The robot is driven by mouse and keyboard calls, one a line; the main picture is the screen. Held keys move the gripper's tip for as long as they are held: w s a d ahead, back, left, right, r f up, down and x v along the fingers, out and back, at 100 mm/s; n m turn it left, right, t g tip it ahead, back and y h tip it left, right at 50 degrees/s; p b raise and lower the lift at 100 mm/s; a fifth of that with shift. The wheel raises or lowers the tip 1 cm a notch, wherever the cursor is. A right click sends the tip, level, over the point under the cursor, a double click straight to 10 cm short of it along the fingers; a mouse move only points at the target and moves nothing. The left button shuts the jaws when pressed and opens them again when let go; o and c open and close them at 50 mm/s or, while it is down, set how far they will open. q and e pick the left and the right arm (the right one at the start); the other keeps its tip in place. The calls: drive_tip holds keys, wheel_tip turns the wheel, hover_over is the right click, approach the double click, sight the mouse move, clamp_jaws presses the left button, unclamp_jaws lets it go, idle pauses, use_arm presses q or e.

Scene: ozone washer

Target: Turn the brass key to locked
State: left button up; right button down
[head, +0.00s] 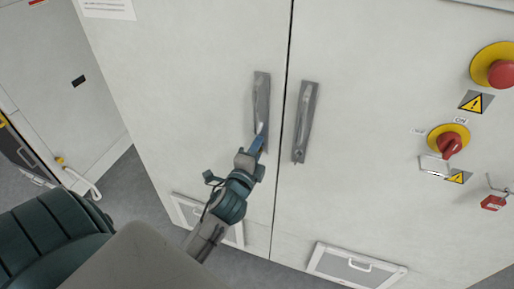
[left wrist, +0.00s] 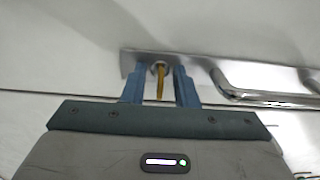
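The brass key (left wrist: 160,82) shows in the left wrist view as a thin yellow shape sticking out of a round lock in the metal handle plate. My left gripper (left wrist: 158,74) is open, with one blue finger on each side of the key and a visible gap on both sides. In the head view my left gripper (head: 260,135) is at the lower end of the left door handle (head: 262,95), and the key is hidden or too small to see there. My right gripper is not in view.
A second handle (head: 304,120) is on the right cabinet door, across the door seam. A red rotary switch (head: 450,144), a red emergency button (head: 501,73) and a red padlock (head: 493,202) are farther right. Vent grilles (head: 355,266) are low on the doors.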

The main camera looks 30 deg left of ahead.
use_arm(q)
clamp_jaws()
